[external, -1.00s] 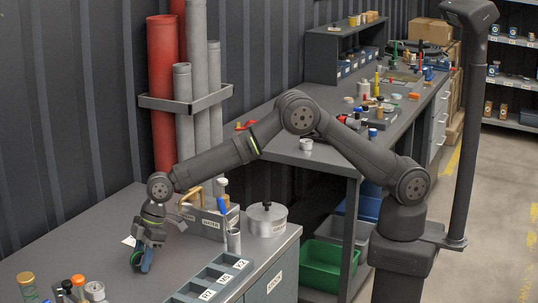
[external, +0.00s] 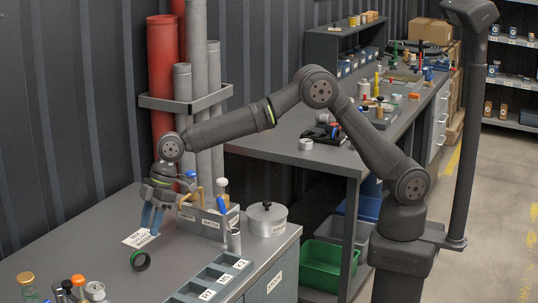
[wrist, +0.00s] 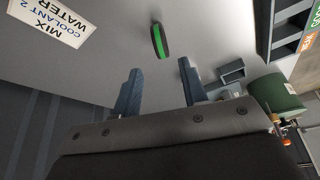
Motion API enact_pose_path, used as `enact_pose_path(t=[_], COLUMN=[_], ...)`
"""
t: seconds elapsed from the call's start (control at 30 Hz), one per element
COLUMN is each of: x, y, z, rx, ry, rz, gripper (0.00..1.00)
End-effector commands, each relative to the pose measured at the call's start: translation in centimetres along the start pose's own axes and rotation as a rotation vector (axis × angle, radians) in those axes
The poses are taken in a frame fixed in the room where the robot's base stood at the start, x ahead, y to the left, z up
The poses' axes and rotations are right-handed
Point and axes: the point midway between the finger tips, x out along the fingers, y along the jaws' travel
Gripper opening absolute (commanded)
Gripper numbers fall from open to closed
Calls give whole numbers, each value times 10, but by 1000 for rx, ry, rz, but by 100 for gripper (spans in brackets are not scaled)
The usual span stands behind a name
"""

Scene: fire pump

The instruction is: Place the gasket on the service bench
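The gasket (external: 140,261), a black ring with a green band, rests on the near grey bench (external: 110,283) in the external view. It looks tilted on its edge. It also shows in the wrist view (wrist: 160,41), beyond and between my fingertips, touching neither. My gripper (external: 152,219) is above the bench, behind the gasket. In the wrist view its two blue fingers (wrist: 160,72) are spread with nothing between them.
A printed card (external: 141,238) lies near the gasket. A labelled grey caddy (external: 205,222), a lidded pot (external: 267,220) and a divided tray (external: 210,281) stand to the right. Bottles and caps (external: 78,288) stand at front left. Bench around the gasket is clear.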

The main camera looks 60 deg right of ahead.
Motion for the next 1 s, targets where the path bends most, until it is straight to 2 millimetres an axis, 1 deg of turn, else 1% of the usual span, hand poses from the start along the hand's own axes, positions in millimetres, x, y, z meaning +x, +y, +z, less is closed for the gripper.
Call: enact_pose_path(t=[0.03, 0.1, 0.17, 0.57, 0.63, 0.67, 0.8, 0.9, 0.97, 1.0], x=[-6, -11, -13, -14, -17, -21, -58, -76, -79, -76], y=[0, 0, 0, 0, 0, 0, 1, 0, 0, 0], z=[0, 0, 0, 0, 0, 0, 3, 7, 8, 8], rx=[0, 0, 0, 0, 0, 0, -1, -1, -1, -1], ry=[0, 0, 0, -1, 0, 0, 2, -1, -4, -5], rz=[0, 0, 0, 0, 0, 1, 2, 1, 0, -1], gripper=[39, 44, 44, 44, 44, 44, 44, 44, 44, 44])
